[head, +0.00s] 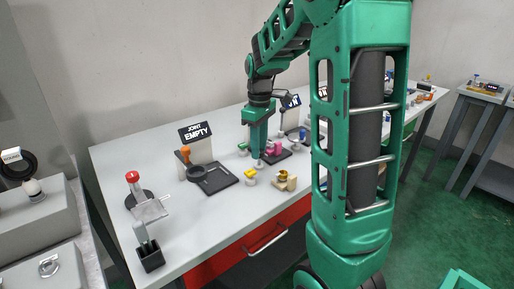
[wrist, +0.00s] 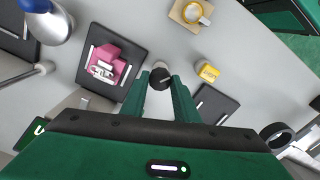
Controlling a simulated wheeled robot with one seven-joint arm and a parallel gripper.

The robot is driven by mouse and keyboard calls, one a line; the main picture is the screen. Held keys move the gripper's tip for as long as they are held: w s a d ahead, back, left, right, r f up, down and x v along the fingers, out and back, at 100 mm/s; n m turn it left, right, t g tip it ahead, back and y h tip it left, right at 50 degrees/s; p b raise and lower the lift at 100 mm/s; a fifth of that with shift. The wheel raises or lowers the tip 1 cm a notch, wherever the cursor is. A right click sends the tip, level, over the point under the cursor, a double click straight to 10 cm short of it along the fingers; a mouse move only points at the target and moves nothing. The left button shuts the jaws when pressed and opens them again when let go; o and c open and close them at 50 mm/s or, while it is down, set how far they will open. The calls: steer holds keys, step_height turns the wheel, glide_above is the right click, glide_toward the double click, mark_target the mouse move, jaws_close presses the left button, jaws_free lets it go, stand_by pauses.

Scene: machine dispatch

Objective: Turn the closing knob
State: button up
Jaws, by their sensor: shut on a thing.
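My gripper (wrist: 160,86) has its two green fingers on either side of a dark round knob (wrist: 160,78) with a pale mark on its top. The fingers are shut on this knob, seen from above in the wrist view. In the head view my gripper (head: 258,160) points down over the white table, just left of a pink fixture. The knob cannot be made out there. The pink fixture (wrist: 108,65) sits on a dark plate (wrist: 126,46) to the left of the knob in the wrist view, and also shows in the head view (head: 273,148).
A yellow-topped piece (wrist: 208,73) and a tan block with a gold cup (wrist: 176,14) stand close by. A dark tray (head: 213,190) lies left under an "EMPTY" sign (head: 196,132). A red-topped stand (head: 132,177) is farther left.

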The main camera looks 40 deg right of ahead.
steer(key=m, duration=0.5)
steer(key=shift+w+r+m, duration=0.1)
steer(key=shift+w+m, duration=0.05)
steer(key=shift+m, duration=0.15)
steer(key=m, duration=1.3)
steer(key=shift+m, duration=0.4)
steer(key=shift+w, duration=0.1)
steer(key=o, duration=0.9)
steer(key=shift+o, duration=0.8)
steer(key=shift+m, duration=0.3)
step_height(320, 180, up, 11)
